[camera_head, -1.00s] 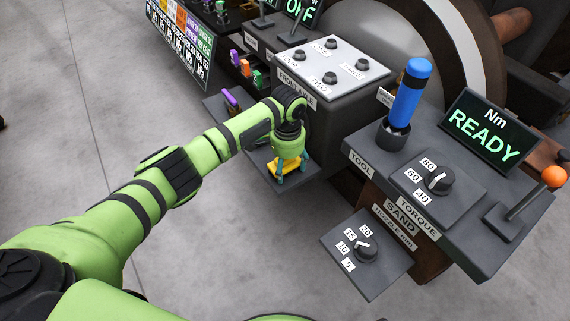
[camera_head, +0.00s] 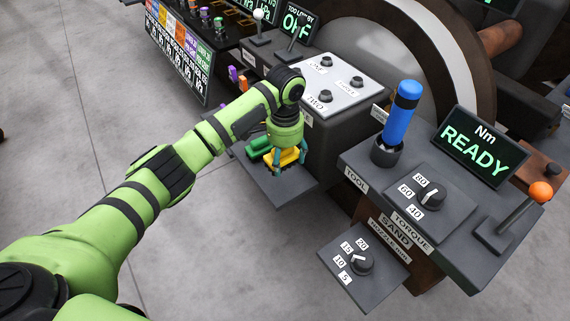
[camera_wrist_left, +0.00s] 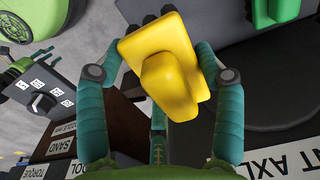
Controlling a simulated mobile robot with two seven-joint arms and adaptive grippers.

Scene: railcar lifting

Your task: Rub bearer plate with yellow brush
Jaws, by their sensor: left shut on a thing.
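My left gripper (camera_head: 289,160) is shut on the yellow brush (camera_head: 290,155), with teal fingers on either side of it. It holds the brush over the small dark shelf (camera_head: 285,190). In the left wrist view the yellow brush (camera_wrist_left: 168,80) fills the middle, between the fingers of the gripper (camera_wrist_left: 165,75). Its underside is hidden there. The pale grey plate (camera_head: 338,87), with several dark knobs and number labels, appears to be the bearer plate. It lies on top of the dark box, up and right of the gripper, apart from the brush. My right gripper is not seen.
A green brush (camera_head: 259,154) sits on the shelf beside my left gripper. A blue tool (camera_head: 402,112) stands in a dark holder on the console, near the READY screen (camera_head: 479,146) and an orange-topped lever (camera_head: 541,191). Open floor lies at the left.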

